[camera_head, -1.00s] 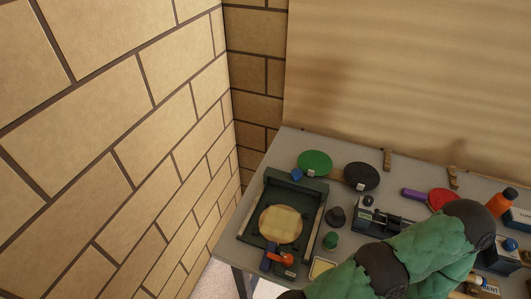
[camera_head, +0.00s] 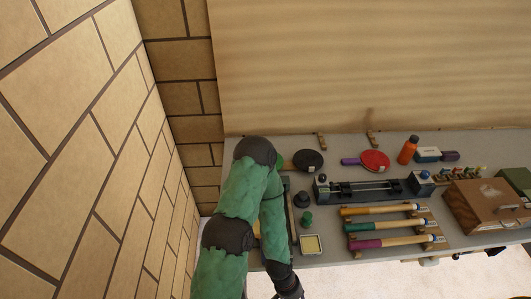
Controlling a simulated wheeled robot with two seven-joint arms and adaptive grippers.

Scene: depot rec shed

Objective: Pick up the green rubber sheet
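My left gripper (camera_head: 289,293) hangs at the bottom edge, in front of the table, well away from the black disc. It is cut off by the frame, so its fingers cannot be read. My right gripper is not in view.
On the grey table (camera_head: 333,227) stand a black knob (camera_head: 301,199), a small green knob (camera_head: 307,218), a yellow-topped square dish (camera_head: 311,244), a red paddle (camera_head: 375,161), an orange bottle (camera_head: 408,150), several rolled handles and a wooden box (camera_head: 487,206). A brick wall (camera_head: 85,150) closes the left.

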